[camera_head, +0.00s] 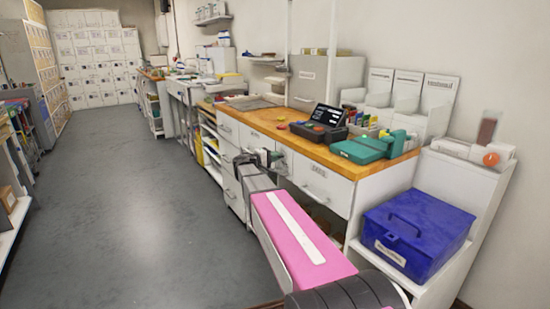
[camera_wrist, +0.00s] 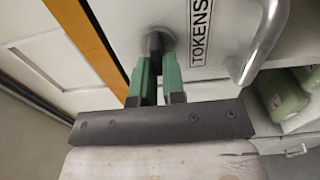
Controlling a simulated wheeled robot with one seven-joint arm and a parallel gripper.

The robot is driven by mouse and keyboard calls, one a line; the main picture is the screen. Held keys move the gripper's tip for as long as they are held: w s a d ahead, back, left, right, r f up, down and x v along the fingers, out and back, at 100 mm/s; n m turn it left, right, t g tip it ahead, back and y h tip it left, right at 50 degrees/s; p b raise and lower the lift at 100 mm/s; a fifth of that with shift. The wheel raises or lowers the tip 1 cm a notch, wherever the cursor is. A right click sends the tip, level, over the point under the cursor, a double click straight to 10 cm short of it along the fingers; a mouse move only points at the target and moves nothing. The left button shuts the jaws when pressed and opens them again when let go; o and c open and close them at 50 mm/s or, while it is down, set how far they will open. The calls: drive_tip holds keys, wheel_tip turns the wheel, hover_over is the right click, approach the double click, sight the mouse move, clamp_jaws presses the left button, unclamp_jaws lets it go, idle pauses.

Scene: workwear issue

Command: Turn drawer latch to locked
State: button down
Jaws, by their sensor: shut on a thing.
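A pale drawer front labelled TOKENS (camera_wrist: 225,75) fills the upper part of the wrist view. A dark round latch knob (camera_wrist: 157,42) sits on it, left of the label. My gripper (camera_wrist: 158,68) has green fingers shut on the knob, one on each side. The fingers hide part of the knob, and I cannot tell which way it is turned. In the head view my gripper (camera_head: 268,157) is at the drawer fronts below the wooden counter, and my arm hides the latch.
A curved metal handle (camera_wrist: 265,45) stands out from the drawer, right of the label. The wooden counter (camera_head: 285,115) holds a dark terminal (camera_head: 320,125) and a green case (camera_head: 362,150). A blue box (camera_head: 418,235) stands at right. The grey floor (camera_head: 130,210) at left is clear.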

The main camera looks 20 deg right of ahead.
drive_tip(key=c, duration=1.2)
unclamp_jaws()
drive_tip(key=v, duration=1)
drive_tip(key=shift+a, duration=0.4)
drive_tip(key=s+d+f+g+y, duration=0.2)
drive_tip(key=s+d+f+y, duration=0.15)
drive_tip(key=s+f, duration=0.45)
drive_tip(key=s+a+f+m+g+y, duration=0.1)
drive_tip(key=s+a+f+y, duration=0.3)
drive_tip(key=s+f+y, duration=0.3)
drive_tip(key=s+a+f+m+g+y, duration=0.2)
drive_tip(key=s+a+f+y, duration=0.2)
drive_tip(key=s+f+y, duration=0.3)
drive_tip(key=s+f, duration=0.2)
drive_tip(key=s, duration=0.3)
drive_tip(key=shift+s+a, duration=0.15)
drive_tip(key=shift+a, duration=0.25)
